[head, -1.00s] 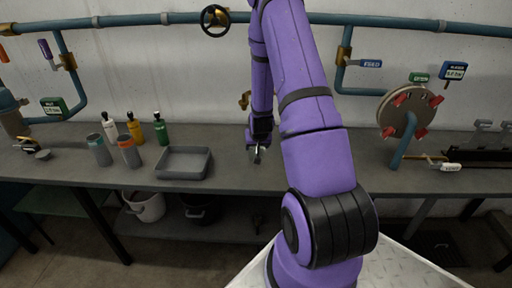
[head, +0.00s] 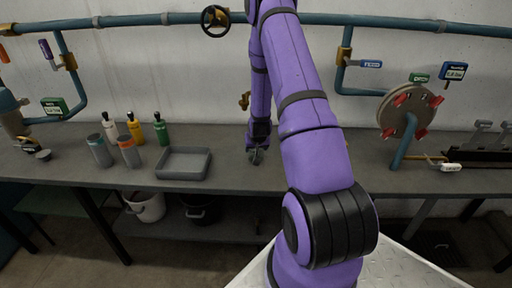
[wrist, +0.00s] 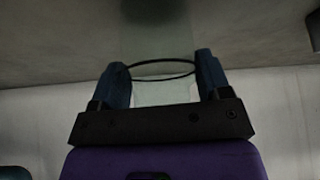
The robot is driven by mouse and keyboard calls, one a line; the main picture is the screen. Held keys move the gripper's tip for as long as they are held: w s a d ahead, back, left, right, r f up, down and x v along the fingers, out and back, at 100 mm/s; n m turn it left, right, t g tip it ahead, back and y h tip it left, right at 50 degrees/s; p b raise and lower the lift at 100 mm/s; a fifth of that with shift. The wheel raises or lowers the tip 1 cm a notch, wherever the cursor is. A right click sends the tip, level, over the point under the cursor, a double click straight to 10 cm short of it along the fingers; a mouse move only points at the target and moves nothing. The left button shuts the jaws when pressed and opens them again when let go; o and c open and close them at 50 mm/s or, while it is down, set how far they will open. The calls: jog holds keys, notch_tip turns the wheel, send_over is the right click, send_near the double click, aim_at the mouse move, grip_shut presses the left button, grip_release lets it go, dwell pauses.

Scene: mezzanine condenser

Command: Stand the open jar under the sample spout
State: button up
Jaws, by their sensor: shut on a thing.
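My gripper (head: 256,156) is low over the bench, left of the picture's middle line. The wrist view shows its two blue fingers (wrist: 162,80) shut on a clear glass jar (wrist: 166,93). The jar's round dark rim shows between the fingers, with no lid visible on it. In the head view the jar is too small to make out, and I cannot tell if it touches the bench. A brass fitting (head: 245,100) on the wall is just behind and left of my forearm, partly hidden. I cannot tell for sure whether it is the sample spout.
A grey tray (head: 184,176) sits on the bench (head: 232,180) left of my gripper. Several bottles and two grey cups stand farther left. A round flange with red knobs (head: 407,111) stands at right, with a brass pipe and white tag (head: 451,167) beside it.

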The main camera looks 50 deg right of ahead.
jog(key=o, duration=1)
jog(key=shift+f, duration=0.1)
